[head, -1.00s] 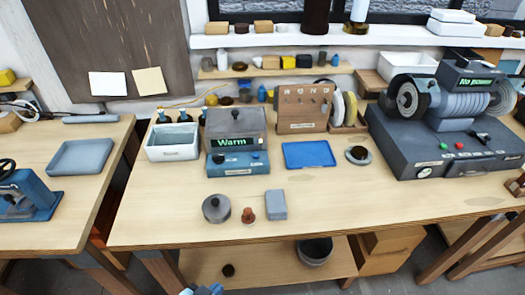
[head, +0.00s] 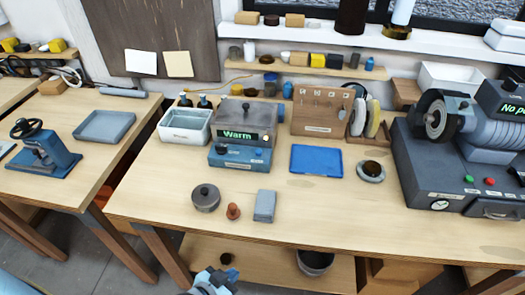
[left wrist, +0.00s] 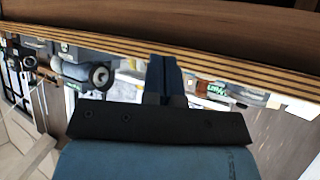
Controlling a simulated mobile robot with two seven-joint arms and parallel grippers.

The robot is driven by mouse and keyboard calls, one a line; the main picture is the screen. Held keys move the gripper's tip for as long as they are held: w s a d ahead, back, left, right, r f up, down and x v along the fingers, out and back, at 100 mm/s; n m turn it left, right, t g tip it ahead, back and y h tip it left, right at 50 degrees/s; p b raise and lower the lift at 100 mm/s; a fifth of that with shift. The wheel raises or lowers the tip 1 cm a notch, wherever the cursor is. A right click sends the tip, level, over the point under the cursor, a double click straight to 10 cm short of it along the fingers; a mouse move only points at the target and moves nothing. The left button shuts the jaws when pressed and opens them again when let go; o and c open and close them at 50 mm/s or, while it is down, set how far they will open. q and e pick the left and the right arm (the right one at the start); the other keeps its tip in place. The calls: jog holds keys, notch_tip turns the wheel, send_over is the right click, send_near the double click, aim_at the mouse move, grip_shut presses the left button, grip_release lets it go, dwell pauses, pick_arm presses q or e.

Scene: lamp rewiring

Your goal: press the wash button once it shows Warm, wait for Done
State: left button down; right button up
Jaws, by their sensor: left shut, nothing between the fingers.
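The wash unit (head: 240,158) is a blue-grey box near the back of the bench, and its display (head: 238,135) reads "Warm" in green. Its blue front panel carries small controls (head: 257,153); I cannot tell which is the wash button. My left gripper (head: 212,279) is low at the bottom of the head view, in front of and below the bench's front edge, well apart from the unit. In the left wrist view its fingers (left wrist: 165,78) are together and empty near the bench edge. My right gripper is not in view.
On the bench stand a lidded grey pot (head: 206,197), a small brown piece (head: 233,212), a grey block (head: 265,206), a blue tray (head: 316,159) and a white tub (head: 185,127). A large grinder (head: 440,165) reading "No power" fills the right. The front bench strip is clear.

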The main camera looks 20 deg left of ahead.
pick_arm(q)
jog(key=shift+a, duration=0.25)
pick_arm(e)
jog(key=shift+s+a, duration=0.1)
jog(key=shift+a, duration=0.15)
